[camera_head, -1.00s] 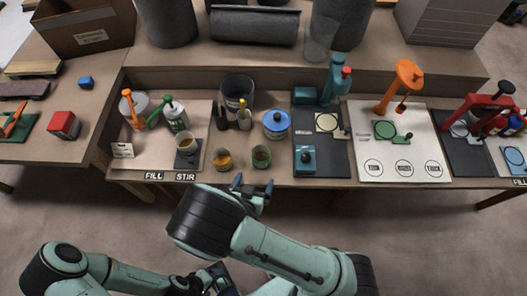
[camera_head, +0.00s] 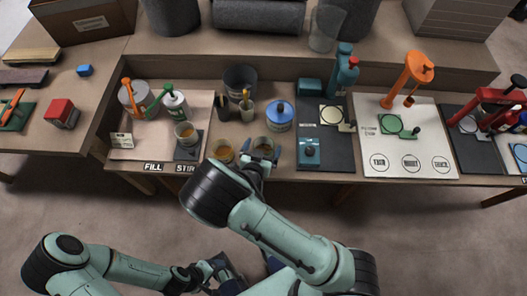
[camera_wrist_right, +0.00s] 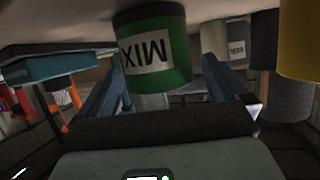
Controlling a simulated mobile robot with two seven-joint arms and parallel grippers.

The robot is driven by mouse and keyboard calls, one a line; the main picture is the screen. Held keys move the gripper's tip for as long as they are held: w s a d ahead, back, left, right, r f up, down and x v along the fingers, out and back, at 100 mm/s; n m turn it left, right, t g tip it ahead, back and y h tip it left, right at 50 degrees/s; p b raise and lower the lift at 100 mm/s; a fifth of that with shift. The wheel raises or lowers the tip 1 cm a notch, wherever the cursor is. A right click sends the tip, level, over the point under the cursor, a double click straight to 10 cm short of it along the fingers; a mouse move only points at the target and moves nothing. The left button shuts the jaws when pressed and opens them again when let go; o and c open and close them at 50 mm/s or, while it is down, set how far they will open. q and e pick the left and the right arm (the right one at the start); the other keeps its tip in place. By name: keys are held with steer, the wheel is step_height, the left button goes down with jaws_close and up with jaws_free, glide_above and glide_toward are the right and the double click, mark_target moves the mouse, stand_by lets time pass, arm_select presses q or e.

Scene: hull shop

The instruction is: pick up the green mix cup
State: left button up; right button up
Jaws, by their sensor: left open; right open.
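The green mix cup (camera_head: 264,143) stands on the front edge of the workbench in the head view, partly hidden by my right gripper. In the right wrist view the cup (camera_wrist_right: 180,72) shows a green band and a white MIX label, upside down. My right gripper (camera_head: 260,160) is open, with its two fingers on either side of the cup; I cannot tell whether they touch it. My left gripper (camera_head: 215,270) is open and low in front of the bench, away from the cup.
A similar cup with orange contents (camera_head: 222,151) stands close to the left of the mix cup. A blue-lidded pot (camera_head: 280,115) and a dark bin (camera_head: 240,82) stand behind. A teal device (camera_head: 309,153) sits to the right on a dark mat.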

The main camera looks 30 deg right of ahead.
steer(key=shift+x, duration=0.8)
arm_select(q)
steer(key=shift+f, duration=0.1)
arm_select(e)
steer(key=c, duration=1)
arm_select(q)
step_height(320, 180, up, 6)
steer(key=s+p, duration=0.1)
steer(key=p, duration=0.6)
steer(key=shift+g, duration=0.4)
arm_select(e)
step_height(320, 180, up, 20)
